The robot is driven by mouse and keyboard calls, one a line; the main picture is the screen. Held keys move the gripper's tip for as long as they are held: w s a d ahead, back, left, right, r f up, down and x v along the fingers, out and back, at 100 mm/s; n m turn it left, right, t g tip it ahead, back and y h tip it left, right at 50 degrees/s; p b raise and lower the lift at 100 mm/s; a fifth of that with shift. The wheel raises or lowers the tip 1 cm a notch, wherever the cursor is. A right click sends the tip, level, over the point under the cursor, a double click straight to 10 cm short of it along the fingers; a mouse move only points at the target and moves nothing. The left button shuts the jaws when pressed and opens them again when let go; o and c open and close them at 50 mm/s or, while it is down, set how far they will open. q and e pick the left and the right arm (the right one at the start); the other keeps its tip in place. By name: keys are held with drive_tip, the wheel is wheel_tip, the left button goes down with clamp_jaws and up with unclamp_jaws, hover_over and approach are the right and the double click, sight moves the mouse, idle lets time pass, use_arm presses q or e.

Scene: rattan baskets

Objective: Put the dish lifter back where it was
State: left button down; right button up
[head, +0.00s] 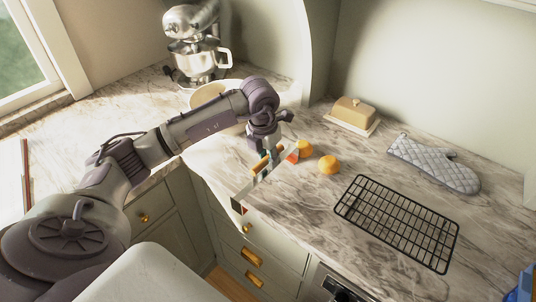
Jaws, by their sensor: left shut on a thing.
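My left gripper (268,156) reaches in over the front edge of the marble counter, pointing down. It is shut on the dish lifter (254,188), a long, pale, narrow tool with a wooden-coloured part near the fingers and dark and red bits at its ends. The lifter slants from lower left to upper right, its lower left end near the counter's front edge. The fingers hide part of it. I cannot tell whether it touches the counter. My right gripper is not in view.
A black wire rack (398,222), grey oven mitt (434,163) and butter dish (352,115) are farther right. A stand mixer (194,45) and pale bowl (205,95) stand behind the arm.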

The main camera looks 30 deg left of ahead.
use_arm(q)
drive_tip(key=shift+f, duration=0.25)
drive_tip(key=c, duration=1)
unclamp_jaws()
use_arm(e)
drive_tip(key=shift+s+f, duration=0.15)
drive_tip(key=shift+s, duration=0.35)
use_arm(q)
drive_tip(key=shift+r, duration=0.45)
drive_tip(key=r+b, duration=0.1)
drive_tip(key=r, duration=0.2)
drive_tip(key=s+r+b, duration=0.1)
drive_tip(key=r, duration=0.3)
drive_tip(key=r+b, duration=0.1)
drive_tip(key=r, duration=0.3)
drive_tip(key=shift+s+r, duration=0.2)
drive_tip(key=shift+s, duration=0.15)
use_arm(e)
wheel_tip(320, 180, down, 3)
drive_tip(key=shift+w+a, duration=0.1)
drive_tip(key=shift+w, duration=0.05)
